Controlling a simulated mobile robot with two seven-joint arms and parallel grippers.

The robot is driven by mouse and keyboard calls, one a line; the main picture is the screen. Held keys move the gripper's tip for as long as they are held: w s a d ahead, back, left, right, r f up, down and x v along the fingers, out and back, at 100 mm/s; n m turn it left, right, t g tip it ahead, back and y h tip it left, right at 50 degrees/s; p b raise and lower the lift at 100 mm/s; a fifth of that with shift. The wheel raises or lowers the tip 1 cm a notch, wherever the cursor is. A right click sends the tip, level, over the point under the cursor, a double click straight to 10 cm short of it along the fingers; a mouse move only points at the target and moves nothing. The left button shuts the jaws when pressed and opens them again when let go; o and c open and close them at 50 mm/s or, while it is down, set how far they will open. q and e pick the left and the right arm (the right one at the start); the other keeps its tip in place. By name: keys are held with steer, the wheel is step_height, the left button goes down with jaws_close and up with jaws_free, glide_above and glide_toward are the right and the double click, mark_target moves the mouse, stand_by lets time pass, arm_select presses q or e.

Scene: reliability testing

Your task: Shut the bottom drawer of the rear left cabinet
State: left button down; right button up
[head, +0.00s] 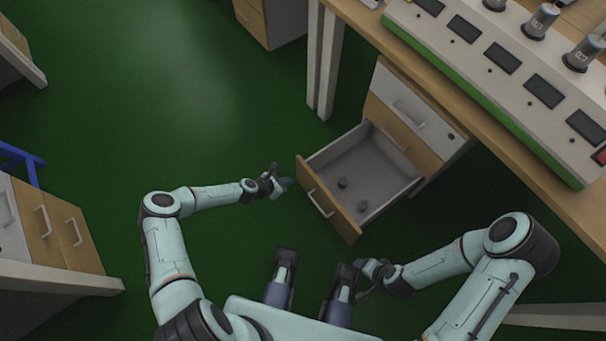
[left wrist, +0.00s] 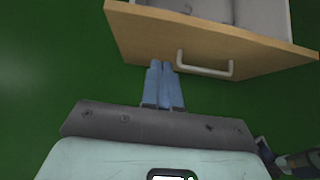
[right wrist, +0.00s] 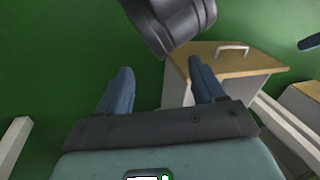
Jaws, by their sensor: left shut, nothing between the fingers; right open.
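The bottom drawer (head: 330,202) of the cabinet (head: 416,118) under the workbench is pulled well out in the head view. It has a wooden front with a pale handle, and a few small dark objects lie inside it. In the left wrist view the drawer front (left wrist: 215,42) and its handle are just beyond my fingertips. My left gripper (head: 284,184) is shut and empty, close to the left end of the drawer front; whether it touches cannot be told. My right gripper (head: 363,283) is open and empty, in front of the drawer's near right end. It also shows in the right wrist view (right wrist: 158,75).
The workbench (head: 480,105) holds a grey and green test panel (head: 500,75) above the cabinet. Another cabinet (head: 48,228) stands at the left, and one more (head: 270,20) at the top. The green floor left of the drawer is clear.

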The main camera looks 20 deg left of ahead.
mark_target(308, 173)
arm_select(q)
steer(key=w+d+f, duration=0.1)
steer(key=w+d+f+b, duration=0.1)
steer(key=w, duration=0.1)
steer(key=w+d+f+b, duration=0.1)
steer(key=w+d, duration=0.1)
steer(key=shift+w+f, duration=0.1)
steer(key=shift+w+d, duration=0.25)
steer(key=shift+w, duration=0.1)
arm_select(e)
steer(key=shift+t+h, duration=0.3)
steer(key=shift+t, duration=0.3)
steer(key=w+f, duration=0.1)
steer(key=w+d, duration=0.1)
steer(key=w+d+f, duration=0.1)
steer(key=w, duration=0.1)
steer(key=shift+f, duration=0.35)
